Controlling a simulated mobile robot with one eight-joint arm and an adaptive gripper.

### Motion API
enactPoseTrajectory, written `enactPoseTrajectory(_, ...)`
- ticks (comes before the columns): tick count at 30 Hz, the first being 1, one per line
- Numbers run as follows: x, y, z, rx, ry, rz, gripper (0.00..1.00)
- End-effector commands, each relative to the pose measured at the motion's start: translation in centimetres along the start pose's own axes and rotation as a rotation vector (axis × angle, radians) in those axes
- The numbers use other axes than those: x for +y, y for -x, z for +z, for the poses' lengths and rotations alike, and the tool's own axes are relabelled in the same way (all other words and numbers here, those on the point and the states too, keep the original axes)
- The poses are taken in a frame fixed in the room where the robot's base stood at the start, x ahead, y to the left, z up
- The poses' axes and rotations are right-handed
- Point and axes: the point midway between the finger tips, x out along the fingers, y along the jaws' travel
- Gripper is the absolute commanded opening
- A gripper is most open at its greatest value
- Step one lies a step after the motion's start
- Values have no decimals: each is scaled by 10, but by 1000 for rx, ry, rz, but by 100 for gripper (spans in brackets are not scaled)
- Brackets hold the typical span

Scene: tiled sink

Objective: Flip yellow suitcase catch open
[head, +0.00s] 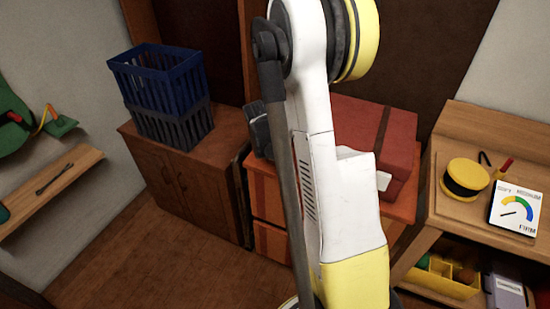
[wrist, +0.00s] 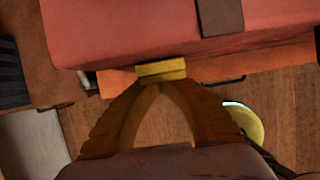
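The red suitcase (head: 400,130) lies on an orange-brown cabinet, partly hidden behind my arm in the head view. In the wrist view the suitcase (wrist: 120,30) fills the top, with a brown strap (wrist: 220,15) across it. The yellow catch (wrist: 161,70) shows on its near lower edge. My gripper (wrist: 161,86) is just below the catch, with its two brownish-yellow fingers meeting at the tips. The tips look very close to the catch or touching it; I cannot tell which. The gripper is hidden behind my arm in the head view.
The orange-brown cabinet (head: 270,240) stands under the suitcase. Blue and dark crates (head: 160,85) are stacked on a brown cabinet at left. A wooden shelf unit (head: 500,130) at right holds a yellow-black round object (head: 463,180) and a gauge card (head: 515,210). Floor is clear at lower left.

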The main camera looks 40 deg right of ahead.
Motion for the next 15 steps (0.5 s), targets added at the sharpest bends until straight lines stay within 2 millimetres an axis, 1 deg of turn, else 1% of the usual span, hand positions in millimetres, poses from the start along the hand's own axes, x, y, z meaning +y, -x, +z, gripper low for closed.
enactPoseTrajectory(5, 0, 2, 1, 1, 0, 0, 0)
enactPoseTrajectory(15, 0, 16, 7, -1, 0, -1, 0)
